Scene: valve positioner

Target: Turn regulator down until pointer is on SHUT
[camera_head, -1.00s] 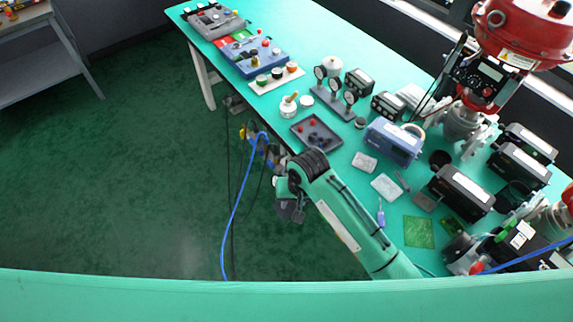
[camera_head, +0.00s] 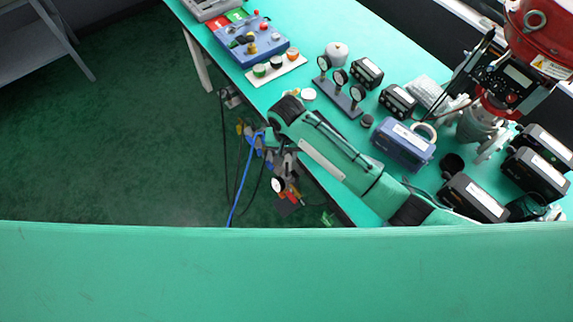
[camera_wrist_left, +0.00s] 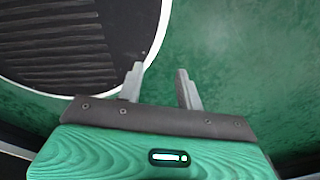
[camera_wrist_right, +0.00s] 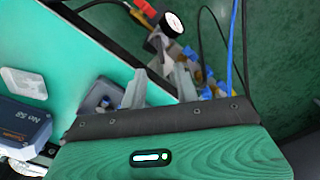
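The red valve actuator (camera_head: 545,35) stands at the right in the head view, with a black positioner (camera_head: 500,78) on it. No SHUT mark or pointer is readable. A round white-faced gauge (camera_head: 278,185) with coloured fittings (camera_head: 292,196) is low beside the table edge. Which part is the regulator I cannot tell. The gauge (camera_wrist_right: 172,25) and fittings also show in the right wrist view, beyond my right gripper (camera_wrist_right: 160,78). That gripper is open and empty, with its fingers apart. My left gripper (camera_wrist_left: 158,70) is open and empty over the green floor.
The green table (camera_head: 300,30) holds a blue panel (camera_head: 250,45), small gauges on a stand (camera_head: 340,85), a blue box (camera_head: 403,145) and several black instruments. A blue hose (camera_head: 240,185) and dark cables hang beside its edge.

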